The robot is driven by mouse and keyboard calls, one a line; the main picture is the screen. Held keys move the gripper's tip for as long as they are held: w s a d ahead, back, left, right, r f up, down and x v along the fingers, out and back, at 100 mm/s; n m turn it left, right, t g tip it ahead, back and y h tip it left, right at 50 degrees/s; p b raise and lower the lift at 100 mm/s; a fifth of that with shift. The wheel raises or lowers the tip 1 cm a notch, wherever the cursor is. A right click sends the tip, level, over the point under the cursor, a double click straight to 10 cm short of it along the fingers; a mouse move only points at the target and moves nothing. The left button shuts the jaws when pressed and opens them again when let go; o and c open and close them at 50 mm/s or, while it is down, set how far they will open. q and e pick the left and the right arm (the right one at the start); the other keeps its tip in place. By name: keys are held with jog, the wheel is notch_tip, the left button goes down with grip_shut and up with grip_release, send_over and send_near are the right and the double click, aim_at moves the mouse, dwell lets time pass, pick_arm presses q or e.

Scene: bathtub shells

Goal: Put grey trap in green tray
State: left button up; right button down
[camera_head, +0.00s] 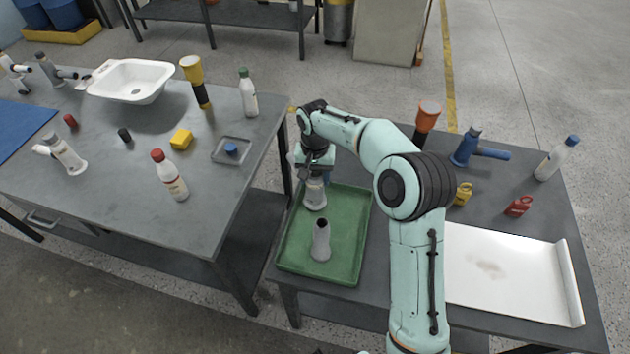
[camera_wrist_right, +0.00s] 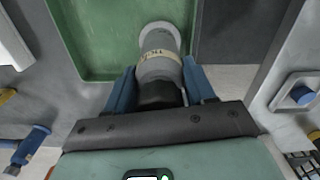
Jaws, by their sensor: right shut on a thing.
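My right gripper (camera_head: 315,172) is over the far left end of the green tray (camera_head: 357,232). It is shut on a grey trap (camera_head: 314,194), whose body hangs below the fingers. In the right wrist view the trap (camera_wrist_right: 160,55) has a pale label and a dark end between the blue fingers, with the green tray (camera_wrist_right: 95,40) behind it. I cannot tell whether it touches the tray floor. A second grey piece with a dark opening (camera_head: 320,241) stands upright in the near part of the tray. My left gripper is not in view.
A white panel (camera_head: 510,275) lies right of my arm. An orange-topped tool (camera_head: 427,118), a blue fitting (camera_head: 475,150), a bottle (camera_head: 556,160) and small yellow and red parts stand behind it. The left table holds a white basin (camera_head: 132,80), bottles and fittings; a gap separates the tables.

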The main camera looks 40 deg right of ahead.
jog(key=shift+f, duration=0.9)
jog(key=shift+f, duration=0.1)
jog(key=shift+c, duration=1.7)
grip_release()
notch_tip(320, 180, up, 12)
jog(key=shift+r+p, duration=0.1)
jog(key=shift+p, duration=0.7)
